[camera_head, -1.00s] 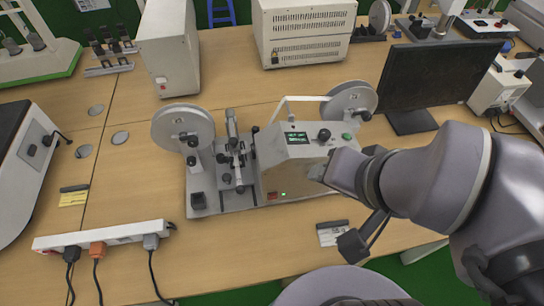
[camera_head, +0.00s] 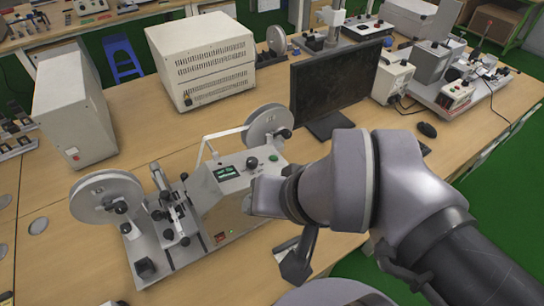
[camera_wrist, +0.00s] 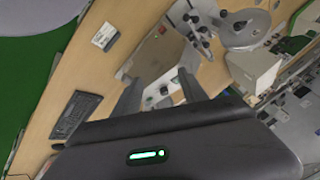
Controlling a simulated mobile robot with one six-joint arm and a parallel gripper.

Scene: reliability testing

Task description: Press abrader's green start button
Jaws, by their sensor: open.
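The abrader (camera_head: 222,205) is a pale grey machine with two round wheels, standing on the bench at the left-centre of the head view. Its sloping top panel holds a lit display (camera_head: 226,172), a dark knob (camera_head: 252,162) and the green start button (camera_head: 273,158) near the right end. My gripper (camera_wrist: 155,92) is open and empty in the wrist view, its two fingers apart. The abrader's box (camera_wrist: 152,62) shows beyond and between the fingers. In the head view my wrist is in front of the box's right part, and the fingertips are not clear. Contact with the button cannot be seen.
A dark monitor (camera_head: 338,85) stands behind and right of the abrader. Two white cabinets, one large (camera_head: 205,60) and one at the left (camera_head: 75,110), stand behind it. A mouse (camera_head: 427,130) and other instruments (camera_head: 450,75) are at the right. A white card (camera_wrist: 105,36) lies on the bench.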

